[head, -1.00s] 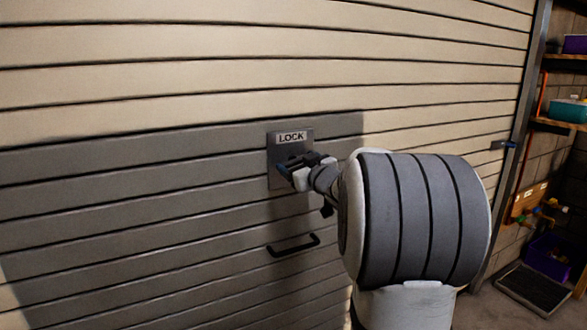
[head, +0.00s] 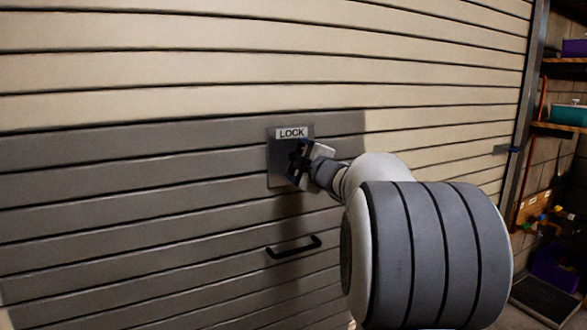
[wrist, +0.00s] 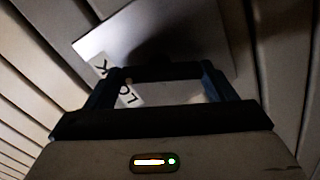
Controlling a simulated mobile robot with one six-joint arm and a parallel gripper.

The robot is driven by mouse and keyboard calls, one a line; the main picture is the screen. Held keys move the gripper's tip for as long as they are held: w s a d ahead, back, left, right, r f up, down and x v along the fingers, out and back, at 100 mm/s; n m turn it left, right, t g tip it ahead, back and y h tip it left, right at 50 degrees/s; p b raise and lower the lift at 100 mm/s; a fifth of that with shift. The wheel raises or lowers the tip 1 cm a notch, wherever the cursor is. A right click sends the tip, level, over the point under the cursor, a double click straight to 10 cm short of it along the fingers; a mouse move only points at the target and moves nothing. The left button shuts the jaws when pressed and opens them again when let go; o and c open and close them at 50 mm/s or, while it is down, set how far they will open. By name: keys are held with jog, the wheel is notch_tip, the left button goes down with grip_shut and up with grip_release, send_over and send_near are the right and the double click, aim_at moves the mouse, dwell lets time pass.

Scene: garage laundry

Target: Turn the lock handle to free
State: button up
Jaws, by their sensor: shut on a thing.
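A grey metal plate (head: 277,162) with a white "LOCK" label (head: 291,133) is fixed to the roller door. My gripper (head: 297,163) is at the plate, below the label, turned at a slant. It is shut on the lock handle, which is mostly hidden by the fingers in the head view. In the wrist view, the blue fingers of my gripper (wrist: 163,82) reach toward the plate (wrist: 205,38), and a dark bar spans between their tips. The label (wrist: 128,95) appears tilted there, partly covered by the left finger. The handle's exact angle cannot be told.
The slatted door (head: 140,100) fills most of the head view. A black pull handle (head: 293,248) is on the door below the plate. Shelves with a teal bin (head: 568,114) stand at the far right, beyond the door's metal edge rail.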

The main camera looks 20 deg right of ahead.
jog(key=shift+f+n+b, duration=0.1)
jog(key=shift+n+b, duration=1.15)
jog(key=shift+n, duration=1.05)
jog(key=o, duration=1)
jog(key=s+p, duration=0.1)
jog(key=s, duration=0.6)
jog(key=shift+s, duration=0.4)
jog(key=shift+d, duration=0.1)
